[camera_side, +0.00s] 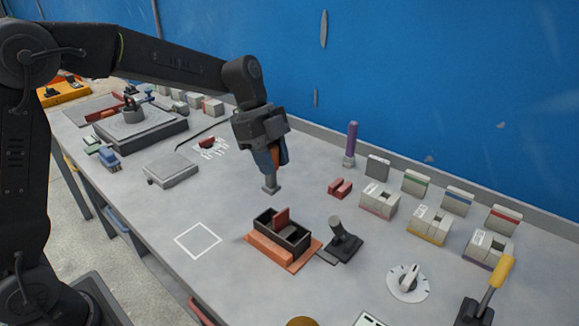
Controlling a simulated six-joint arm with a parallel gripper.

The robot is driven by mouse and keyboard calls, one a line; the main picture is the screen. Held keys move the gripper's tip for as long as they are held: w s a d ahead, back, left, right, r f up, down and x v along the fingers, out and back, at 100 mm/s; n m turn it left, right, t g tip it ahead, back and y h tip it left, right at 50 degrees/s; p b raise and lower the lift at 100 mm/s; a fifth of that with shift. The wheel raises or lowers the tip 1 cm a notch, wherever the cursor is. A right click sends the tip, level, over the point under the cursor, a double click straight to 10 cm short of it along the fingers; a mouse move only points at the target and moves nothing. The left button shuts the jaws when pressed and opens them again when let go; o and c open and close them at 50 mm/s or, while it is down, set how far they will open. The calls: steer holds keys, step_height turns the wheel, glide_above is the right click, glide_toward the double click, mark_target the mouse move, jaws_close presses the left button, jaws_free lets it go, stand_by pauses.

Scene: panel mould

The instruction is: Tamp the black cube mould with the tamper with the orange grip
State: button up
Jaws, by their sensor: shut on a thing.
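The tamper's grey foot (271,188) points down and hangs in the air, apart from the mould. The black cube mould (297,242) stands on an orange base plate (268,254) in the middle of the table, below and slightly right of the tamper. It looks like an open-topped box with a dark red piece (282,216) standing up in it. The floor of the mould is mostly hidden by its walls.
A dark lever clamp (343,242) sits close right of the mould. Another tamper with a purple grip (351,138) stands behind. Several grey blocks with coloured stripes, a white dial (408,283) and a yellow-handled lever (496,284) are right. A white square outline (198,240) is empty.

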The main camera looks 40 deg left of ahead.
mark_target(272, 186)
steer(key=shift+a+f, duration=0.15)
steer(key=shift+a, duration=0.1)
steer(key=shift+f, duration=3.35)
steer(key=shift+f, duration=1.8)
steer(key=shift+r, duration=0.15)
steer(key=shift+r, duration=1.7)
steer(key=shift+f, duration=0.15)
steer(key=shift+f, duration=1.7)
steer(key=shift+r, duration=0.1)
